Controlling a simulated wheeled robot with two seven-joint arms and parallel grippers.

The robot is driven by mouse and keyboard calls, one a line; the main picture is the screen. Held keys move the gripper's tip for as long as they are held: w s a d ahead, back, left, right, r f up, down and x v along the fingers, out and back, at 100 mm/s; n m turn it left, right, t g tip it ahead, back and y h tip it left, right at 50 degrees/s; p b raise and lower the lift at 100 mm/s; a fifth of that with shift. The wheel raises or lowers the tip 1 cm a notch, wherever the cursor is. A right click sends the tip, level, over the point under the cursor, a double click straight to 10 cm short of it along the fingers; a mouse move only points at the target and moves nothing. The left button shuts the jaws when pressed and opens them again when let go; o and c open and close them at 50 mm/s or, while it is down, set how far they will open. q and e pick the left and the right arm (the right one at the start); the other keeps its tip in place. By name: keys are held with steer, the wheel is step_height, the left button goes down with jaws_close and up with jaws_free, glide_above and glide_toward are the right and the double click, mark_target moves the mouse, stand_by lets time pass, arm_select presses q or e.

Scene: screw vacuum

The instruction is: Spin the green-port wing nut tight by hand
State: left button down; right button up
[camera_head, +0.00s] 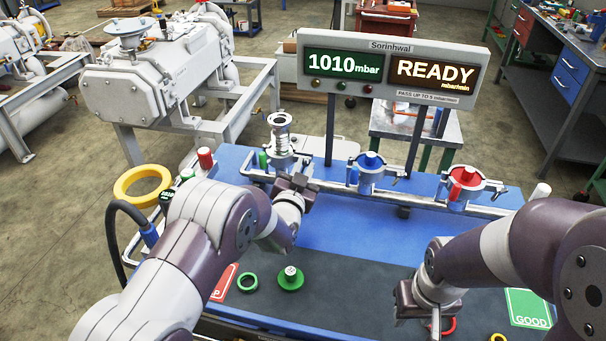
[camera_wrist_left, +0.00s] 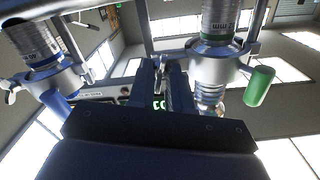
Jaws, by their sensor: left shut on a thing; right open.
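The green port (camera_head: 281,143) stands at the left of the rail, with a metal fitting upright on top and a green handle (camera_head: 263,161) at its left side. My left gripper (camera_head: 298,184) is at the front right of this port, shut on the wing nut, which the fingers hide. In the left wrist view, the fingers (camera_wrist_left: 166,84) are together beside the port's clamp ring (camera_wrist_left: 208,48), and the green handle (camera_wrist_left: 259,86) hangs on the far side. My right gripper (camera_head: 428,316) is open, low over the front right of the table beside a red ring (camera_head: 446,326).
A blue port (camera_head: 369,171) and a red port (camera_head: 464,185) stand further right on the rail. A green ring (camera_head: 248,282) and a green cap (camera_head: 290,278) lie on the dark mat. The display (camera_head: 390,71) behind reads 1010 mbar and READY. A GOOD card (camera_head: 528,307) lies right.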

arm_select(q)
steer(key=shift+m+b, duration=0.35)
steer(key=shift+m, duration=0.75)
arm_select(e)
steer(key=shift+f, duration=0.45)
arm_select(q)
steer(key=c, duration=1.3)
jaws_free()
steer(key=shift+s, duration=0.1)
arm_select(e)
steer(key=shift+f+b, duration=0.3)
steer(key=shift+f, duration=0.05)
arm_select(q)
steer(key=v, duration=1.2)
steer(key=shift+s, duration=0.3)
steer(key=shift+a+r, duration=0.1)
arm_select(e)
steer(key=shift+r, duration=0.1)
